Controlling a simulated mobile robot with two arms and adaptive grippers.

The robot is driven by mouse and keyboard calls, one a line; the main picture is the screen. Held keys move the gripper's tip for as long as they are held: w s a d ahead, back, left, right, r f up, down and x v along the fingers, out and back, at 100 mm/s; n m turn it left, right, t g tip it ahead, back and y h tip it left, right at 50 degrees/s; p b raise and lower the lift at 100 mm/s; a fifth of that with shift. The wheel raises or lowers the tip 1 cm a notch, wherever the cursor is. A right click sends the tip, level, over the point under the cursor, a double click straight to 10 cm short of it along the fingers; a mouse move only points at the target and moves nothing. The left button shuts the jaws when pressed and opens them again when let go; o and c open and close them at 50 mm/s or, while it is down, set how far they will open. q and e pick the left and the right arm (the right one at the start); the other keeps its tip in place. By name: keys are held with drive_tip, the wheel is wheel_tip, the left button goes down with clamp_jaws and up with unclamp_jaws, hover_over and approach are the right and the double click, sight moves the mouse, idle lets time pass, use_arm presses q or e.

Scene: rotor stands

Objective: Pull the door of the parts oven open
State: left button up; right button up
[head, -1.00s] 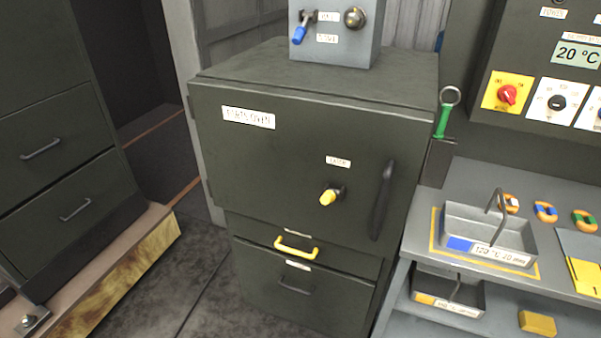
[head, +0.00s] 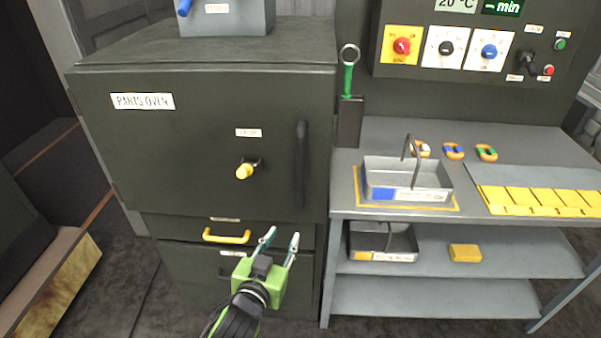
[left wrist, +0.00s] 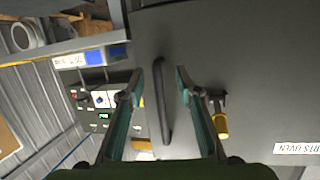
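The parts oven (head: 200,130) is a dark cabinet at the left of the head view, and its door looks shut. The door has a dark upright handle (head: 300,165) near its right edge and a yellow-tipped latch (head: 245,171) left of the handle. My left gripper (head: 280,240) is open and empty, below the handle in the head view. In the left wrist view the handle (left wrist: 162,100) shows between the two spread fingers (left wrist: 157,90), apart from both; the latch (left wrist: 220,120) is right of them. My right gripper is not in view.
A yellow drawer handle (head: 226,236) is below the door. A grey bench (head: 480,150) stands right of the oven with a metal tray (head: 408,180) on it. A green-handled tool (head: 348,80) hangs beside the oven's right edge.

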sight(300, 169)
use_arm(q)
wheel_tip(300, 169, up, 13)
drive_tip(key=s+t, duration=0.1)
drive_tip(key=t, duration=0.2)
drive_tip(key=shift+n+h, duration=0.3)
drive_tip(key=x, duration=0.4)
drive_tip(key=p+x, duration=0.1)
drive_tip(key=x, duration=0.4)
drive_tip(key=d+x, duration=0.1)
drive_tip(key=x, duration=0.3)
drive_tip(key=shift+w+f+p, duration=0.15)
drive_tip(key=shift+f+p, duration=0.05)
drive_tip(key=shift+p, duration=0.1)
drive_tip(key=shift+c, duration=0.4)
clamp_jaws()
